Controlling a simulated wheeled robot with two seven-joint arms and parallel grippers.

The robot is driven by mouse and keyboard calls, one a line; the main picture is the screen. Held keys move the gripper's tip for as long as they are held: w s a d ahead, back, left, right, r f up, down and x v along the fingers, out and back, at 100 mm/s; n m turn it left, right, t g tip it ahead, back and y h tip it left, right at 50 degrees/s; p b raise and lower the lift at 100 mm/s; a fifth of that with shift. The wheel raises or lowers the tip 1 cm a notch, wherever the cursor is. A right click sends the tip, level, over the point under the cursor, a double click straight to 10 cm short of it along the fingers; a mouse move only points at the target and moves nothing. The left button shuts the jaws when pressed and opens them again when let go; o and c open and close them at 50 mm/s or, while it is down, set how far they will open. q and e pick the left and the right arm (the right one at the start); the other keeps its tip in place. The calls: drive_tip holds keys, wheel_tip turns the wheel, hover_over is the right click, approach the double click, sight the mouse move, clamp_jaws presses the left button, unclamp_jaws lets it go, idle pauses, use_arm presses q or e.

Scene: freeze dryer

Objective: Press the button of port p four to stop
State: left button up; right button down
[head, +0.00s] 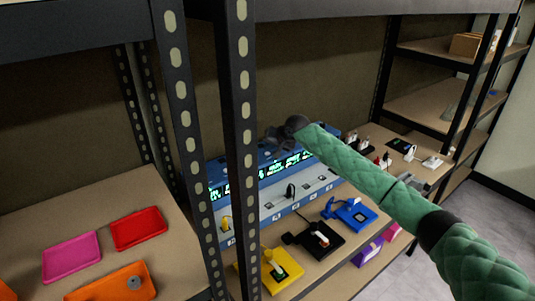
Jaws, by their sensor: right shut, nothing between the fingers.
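A long blue and white device (277,206) with a row of dark displays with green text stands on the shelf behind a black upright. A yellow plug (225,224) and a black plug (291,191) stand in its front ledge. Small labels run along its front edge, too small to read, so I cannot tell which port is p four or pick out its button. My right arm reaches in from the lower right. My right gripper (272,133) is shut and empty, at or above the device's top edge behind the displays. Its fingertips are dark and hard to make out; contact cannot be told.
Black slotted uprights (238,110) stand in front of the device's left part. Yellow (268,270), black (316,240) and blue (350,214) modules lie in front of it. Pink (71,257), red (139,229) and orange (95,287) trays lie on the left shelf.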

sight(269, 155)
drive_tip(key=shift+f, duration=0.2)
idle(0.4)
drive_tip(key=shift+f, duration=0.2)
drive_tip(key=shift+f+p, duration=0.1)
drive_tip(key=shift+p, duration=0.2)
idle(0.3)
drive_tip(key=shift+r+p, duration=0.5)
drive_tip(key=shift+p, duration=0.15)
drive_tip(key=shift+r, duration=0.1)
wheel_tip(269, 155, up, 6)
drive_tip(key=p, duration=0.5)
